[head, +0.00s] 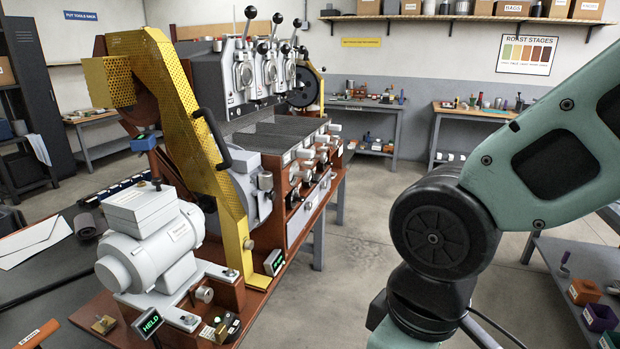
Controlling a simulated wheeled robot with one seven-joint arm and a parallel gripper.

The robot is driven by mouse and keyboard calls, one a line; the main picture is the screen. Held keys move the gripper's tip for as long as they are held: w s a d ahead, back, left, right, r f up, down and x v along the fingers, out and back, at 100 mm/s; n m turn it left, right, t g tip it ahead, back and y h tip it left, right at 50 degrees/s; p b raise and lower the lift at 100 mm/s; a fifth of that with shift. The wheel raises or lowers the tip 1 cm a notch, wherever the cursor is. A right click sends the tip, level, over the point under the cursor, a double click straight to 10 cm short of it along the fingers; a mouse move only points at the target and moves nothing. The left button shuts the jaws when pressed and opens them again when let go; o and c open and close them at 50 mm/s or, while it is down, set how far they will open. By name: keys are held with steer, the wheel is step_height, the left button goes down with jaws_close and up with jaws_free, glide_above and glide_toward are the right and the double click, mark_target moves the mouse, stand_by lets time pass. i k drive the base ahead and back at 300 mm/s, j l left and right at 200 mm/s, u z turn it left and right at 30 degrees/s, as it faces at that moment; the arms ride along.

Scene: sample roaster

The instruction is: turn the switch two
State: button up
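The sample roaster (262,128) stands at the left centre on a red-brown bench. Its front carries a row of pale round knobs (308,153) and darker controls below them. A small control box (222,325) with buttons or knobs sits at the bench's near end. I cannot tell which control is switch two; no label for it is readable. My gripper is not in view; only my green and black arm shows on the right, its lower end running out at the bottom edge, apart from the roaster.
A grey motor (150,243) and a yellow perforated guard (192,135) stand at the roaster's near end. Green displays (150,322) read "HELD". A side bench (575,268) with small bins is at the right. The floor (352,235) between is clear.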

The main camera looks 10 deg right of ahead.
mark_target(315, 178)
steer(key=i+l+z, duration=0.15)
steer(key=i, duration=0.65)
steer(key=i+l+z, duration=0.2)
steer(key=i, duration=0.6)
